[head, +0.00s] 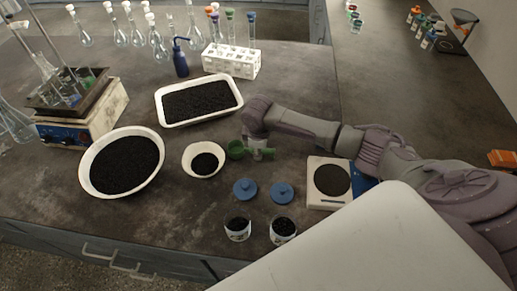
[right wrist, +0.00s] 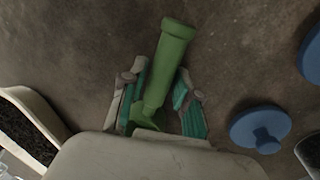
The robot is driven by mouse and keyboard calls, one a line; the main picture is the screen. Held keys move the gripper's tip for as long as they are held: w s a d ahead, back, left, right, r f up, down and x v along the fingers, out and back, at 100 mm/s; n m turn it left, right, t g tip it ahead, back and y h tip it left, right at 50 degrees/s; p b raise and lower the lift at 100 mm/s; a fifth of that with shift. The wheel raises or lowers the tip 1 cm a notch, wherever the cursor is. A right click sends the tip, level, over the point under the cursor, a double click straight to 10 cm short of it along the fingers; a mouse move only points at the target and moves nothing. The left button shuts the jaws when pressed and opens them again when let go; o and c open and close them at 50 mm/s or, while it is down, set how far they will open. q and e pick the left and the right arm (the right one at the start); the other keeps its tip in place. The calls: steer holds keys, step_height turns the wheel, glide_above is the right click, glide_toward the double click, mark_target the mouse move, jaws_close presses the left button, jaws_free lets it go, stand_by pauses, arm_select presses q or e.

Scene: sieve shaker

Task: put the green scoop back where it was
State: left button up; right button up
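The green scoop (head: 236,149) is on the dark bench to the right of the small white bowl. My right gripper (head: 260,153) is at its handle. In the right wrist view the scoop's handle (right wrist: 168,70) runs between the two teal-padded fingers of the right gripper (right wrist: 161,88), which lie close along both sides of it. The fingers look shut on the handle. The scoop's lower end is partly hidden by the gripper body. I cannot tell whether the scoop touches the bench. My left gripper is not in view.
The small bowl (head: 193,170) holds black grains. A large bowl (head: 150,186), a white tray (head: 163,119) and a sieve shaker (head: 55,133) stand left and behind. Two blue lids (head: 245,189), two jars (head: 237,236) and a balance (head: 316,199) are nearby. A tube rack (head: 240,69) stands behind.

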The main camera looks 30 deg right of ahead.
steer(key=shift+o, duration=1)
steer(key=shift+r, duration=0.2)
step_height(320, 180, up, 12)
steer(key=s+a, duration=0.1)
steer(key=shift+s+b, duration=0.3)
